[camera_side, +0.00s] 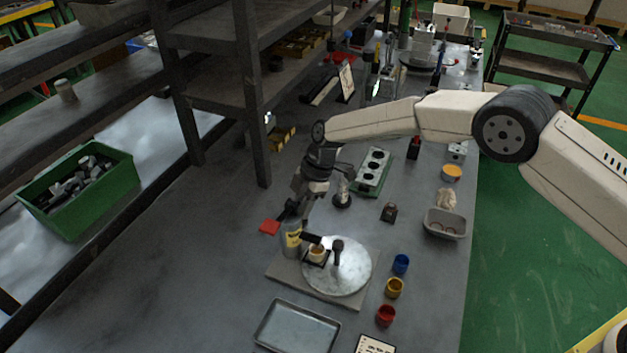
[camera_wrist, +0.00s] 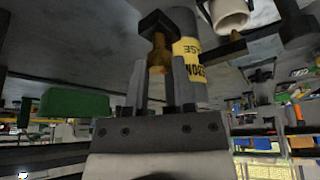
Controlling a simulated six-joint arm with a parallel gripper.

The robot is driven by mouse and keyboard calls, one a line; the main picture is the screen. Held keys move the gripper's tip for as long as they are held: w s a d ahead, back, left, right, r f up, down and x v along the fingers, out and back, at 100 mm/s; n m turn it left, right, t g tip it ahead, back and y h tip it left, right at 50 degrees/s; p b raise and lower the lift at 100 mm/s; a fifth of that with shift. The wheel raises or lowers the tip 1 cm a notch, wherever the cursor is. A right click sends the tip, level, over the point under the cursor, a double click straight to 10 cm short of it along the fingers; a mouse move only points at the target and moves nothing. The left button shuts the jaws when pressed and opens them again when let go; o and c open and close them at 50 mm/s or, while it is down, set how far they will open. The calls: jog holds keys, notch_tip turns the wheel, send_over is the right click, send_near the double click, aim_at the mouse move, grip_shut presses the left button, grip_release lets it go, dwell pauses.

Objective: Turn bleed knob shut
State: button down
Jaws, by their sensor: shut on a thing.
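My gripper (camera_side: 297,212) points down just above a grey cylinder (camera_side: 292,243) with a yellow label, at the left of a round pale plate (camera_side: 352,275). In the wrist view, the fingers of my gripper (camera_wrist: 160,68) are shut on a small knob (camera_wrist: 158,30) with a dark T-shaped top and a brass stem. The labelled grey cylinder (camera_wrist: 188,35) stands right behind the fingers there; its lettering is upside down. In the side view I cannot make out the knob between the fingers. How far it is turned cannot be told.
A cream cup (camera_side: 317,253) and a dark upright handle (camera_side: 338,250) are on the plate. A red piece (camera_side: 269,227) lies left of the cylinder. Small blue (camera_side: 401,264), yellow (camera_side: 395,287) and red (camera_side: 386,315) cups stand right. An empty grey tray (camera_side: 297,328) lies in front.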

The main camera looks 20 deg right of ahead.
jog(key=shift+s+m+t, duration=0.1)
jog(key=shift+m+t, duration=0.4)
jog(key=shift+m, duration=0.7)
jog(key=shift+c, duration=2.3)
grip_release()
jog(key=v, duration=0.8)
jog(key=shift+f, duration=0.15)
